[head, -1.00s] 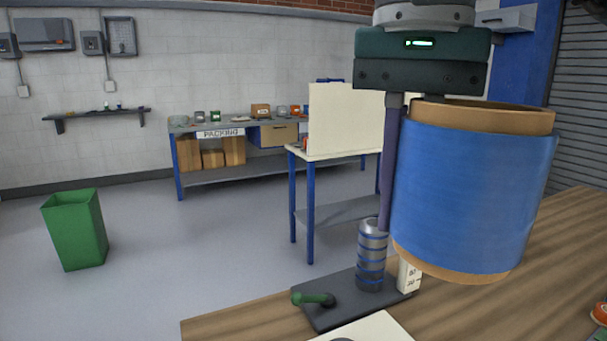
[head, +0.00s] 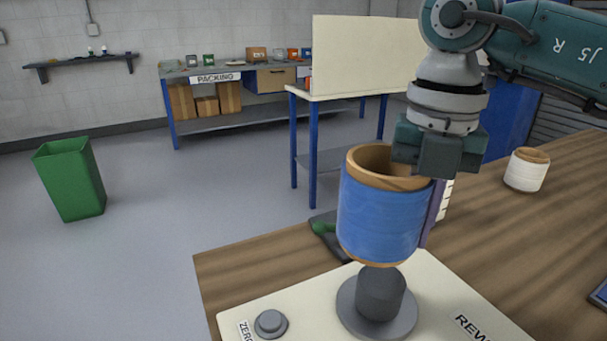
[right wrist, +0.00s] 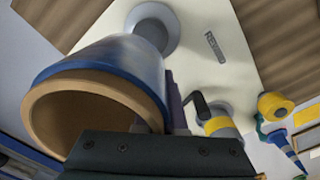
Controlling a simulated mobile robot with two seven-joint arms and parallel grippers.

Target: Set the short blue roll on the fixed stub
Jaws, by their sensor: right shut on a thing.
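The short blue roll (head: 382,215) has a brown core and hangs upright in the head view. My right gripper (head: 430,195) is shut on its right-hand wall, with one finger along the outside. The fixed stub (head: 380,292) is a dark grey cylinder on a round flange, on a cream plate (head: 300,298). The roll's lower rim is just above the stub's top and slightly overlaps it in view. In the right wrist view the roll (right wrist: 110,75) shows its open core, and the stub (right wrist: 152,28) shows beyond its far end. My left gripper is out of view.
A grey button (head: 271,323) marked ZERO is left of the stub. A white roll (head: 526,170) stands on the wooden table (head: 490,230) at right. A yellow-banded part (right wrist: 220,122) shows in the right wrist view.

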